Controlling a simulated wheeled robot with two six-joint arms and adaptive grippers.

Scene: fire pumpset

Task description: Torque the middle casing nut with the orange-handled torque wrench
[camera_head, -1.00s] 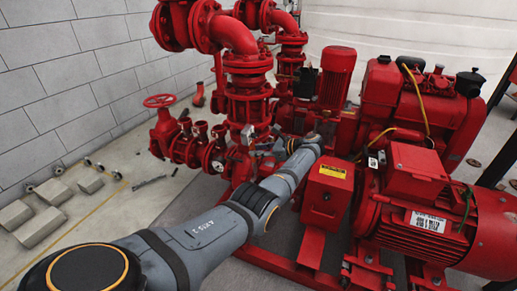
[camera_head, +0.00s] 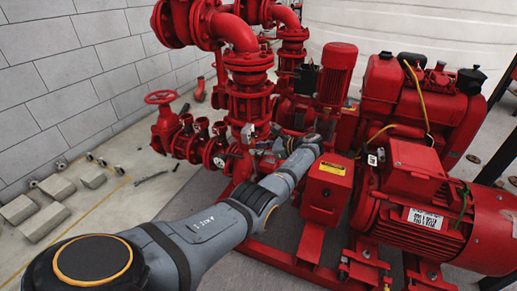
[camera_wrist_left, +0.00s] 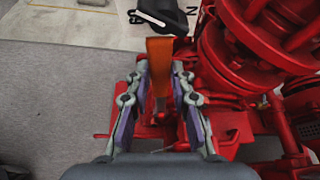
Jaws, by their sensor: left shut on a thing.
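My left gripper (camera_wrist_left: 161,72) is shut on the orange handle (camera_wrist_left: 160,62) of the torque wrench, which stands between its fingertips in the left wrist view. A black part with a silvery edge shows just beyond the handle; I cannot tell if it belongs to the wrench. In the head view my left gripper (camera_head: 264,144) is small, close in front of the red pump and valve pipework (camera_head: 249,100). The wrench is hard to make out there. The middle casing nut cannot be picked out, and I cannot tell whether the wrench touches it. My right gripper is not in view.
Red pump flanges (camera_wrist_left: 262,45) stand close on the right of my left gripper. Grey blocks (camera_head: 40,215) lie on the floor at left.

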